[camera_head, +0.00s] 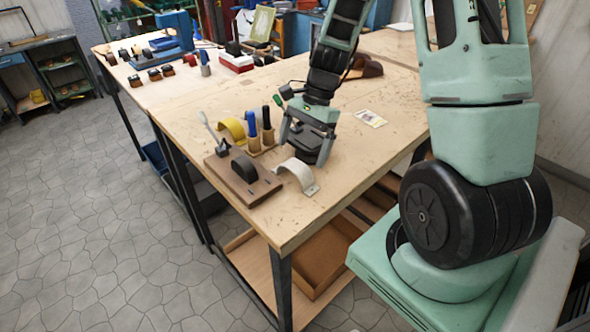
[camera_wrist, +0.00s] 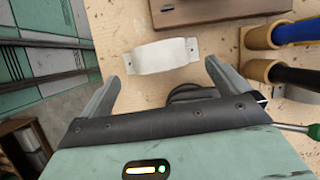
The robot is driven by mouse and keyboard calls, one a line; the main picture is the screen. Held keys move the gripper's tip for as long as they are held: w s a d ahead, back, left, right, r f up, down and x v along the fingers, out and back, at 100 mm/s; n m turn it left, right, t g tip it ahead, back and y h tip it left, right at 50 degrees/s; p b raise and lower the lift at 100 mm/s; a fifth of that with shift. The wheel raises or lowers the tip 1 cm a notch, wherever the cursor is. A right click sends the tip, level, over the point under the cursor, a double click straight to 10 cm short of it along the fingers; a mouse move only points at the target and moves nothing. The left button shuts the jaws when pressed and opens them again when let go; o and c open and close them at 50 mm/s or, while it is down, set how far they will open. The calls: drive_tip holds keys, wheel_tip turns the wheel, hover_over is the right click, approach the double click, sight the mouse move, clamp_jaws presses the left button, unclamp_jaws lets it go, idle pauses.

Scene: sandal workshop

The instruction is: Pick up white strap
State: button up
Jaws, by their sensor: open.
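The white strap (camera_head: 293,176) is a curved band standing like an arch on the wooden workbench, near its front edge. In the wrist view the white strap (camera_wrist: 160,56) lies ahead of the fingers, roughly centred, with a small holed tab at each end. My gripper (camera_head: 303,147) is open and empty, over the bench just behind and right of the strap in the head view. The open fingers of my gripper (camera_wrist: 159,80) show on both sides in the wrist view. A round black object (camera_head: 307,146) sits beneath or behind the gripper, partly hidden by it.
Left of the strap is a brown board (camera_head: 262,187) with a black strap. Behind it stand a yellow strap (camera_head: 232,128) and wooden holders with blue (camera_head: 252,124) and black tools. A card (camera_head: 370,118) lies to the right. The bench's front right is clear.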

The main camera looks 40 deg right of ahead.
sight(298, 162)
drive_tip(key=shift+p+x, duration=0.65)
drive_tip(key=shift+x, duration=2.4)
drive_tip(key=shift+s+d, duration=0.1)
drive_tip(key=c, duration=0.9)
